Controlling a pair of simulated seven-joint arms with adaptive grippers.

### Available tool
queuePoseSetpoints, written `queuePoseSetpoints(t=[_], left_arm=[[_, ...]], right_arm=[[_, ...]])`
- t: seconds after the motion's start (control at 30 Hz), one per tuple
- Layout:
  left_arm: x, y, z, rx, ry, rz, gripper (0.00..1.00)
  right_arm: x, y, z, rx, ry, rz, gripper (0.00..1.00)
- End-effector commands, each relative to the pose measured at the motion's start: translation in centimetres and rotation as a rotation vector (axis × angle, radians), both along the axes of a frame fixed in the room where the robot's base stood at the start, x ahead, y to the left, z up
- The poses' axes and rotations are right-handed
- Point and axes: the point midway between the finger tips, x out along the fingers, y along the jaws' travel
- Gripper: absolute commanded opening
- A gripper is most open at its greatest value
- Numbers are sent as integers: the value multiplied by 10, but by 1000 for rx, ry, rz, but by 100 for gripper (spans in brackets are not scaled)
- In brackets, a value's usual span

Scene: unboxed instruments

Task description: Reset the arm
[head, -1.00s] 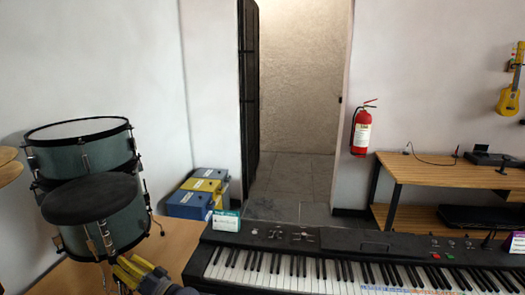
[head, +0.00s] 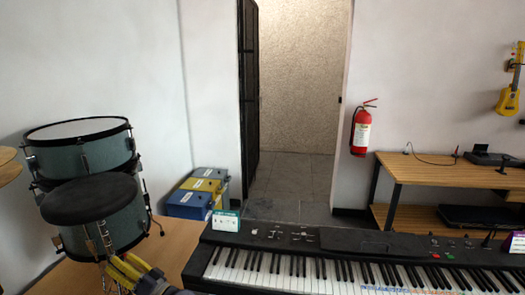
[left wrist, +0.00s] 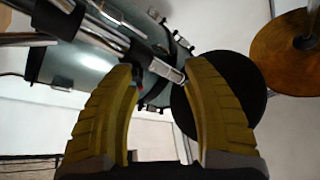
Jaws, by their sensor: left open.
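My left gripper (head: 124,270) is at the lower left of the head view, in front of the drum set and left of the keyboard. Its yellow fingers stand apart with nothing between them. In the left wrist view the open fingers (left wrist: 163,110) frame part of the drum hardware, which lies beyond them. My right gripper is not in view.
A green drum (head: 85,155) and a black round stool seat (head: 92,199) stand close to my left gripper. A black keyboard (head: 360,240) spans the lower right. A small white-and-teal box (head: 226,221) stands at its left end. Coloured cases (head: 200,190) sit behind.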

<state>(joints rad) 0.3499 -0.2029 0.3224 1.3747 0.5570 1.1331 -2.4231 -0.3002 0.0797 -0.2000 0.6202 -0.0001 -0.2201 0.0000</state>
Motion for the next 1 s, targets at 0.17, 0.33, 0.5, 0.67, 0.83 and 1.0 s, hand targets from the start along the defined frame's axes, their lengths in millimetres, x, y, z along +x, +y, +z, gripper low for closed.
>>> queuePoseSetpoints(t=[0.17,0.33,0.5,0.67,0.83,1.0], left_arm=[[-7,-69,-38,-110,28,-44,36],[-8,-69,-37,-110,27,-44,38],[-5,-63,-35,-109,27,-43,36],[1,-48,-31,-110,27,-44,34],[8,-32,-28,-112,30,-44,34],[13,-19,-26,-114,33,-45,34]], right_arm=[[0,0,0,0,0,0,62],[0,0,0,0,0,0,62],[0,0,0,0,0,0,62],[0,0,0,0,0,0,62],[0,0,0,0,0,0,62],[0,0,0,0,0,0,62]])
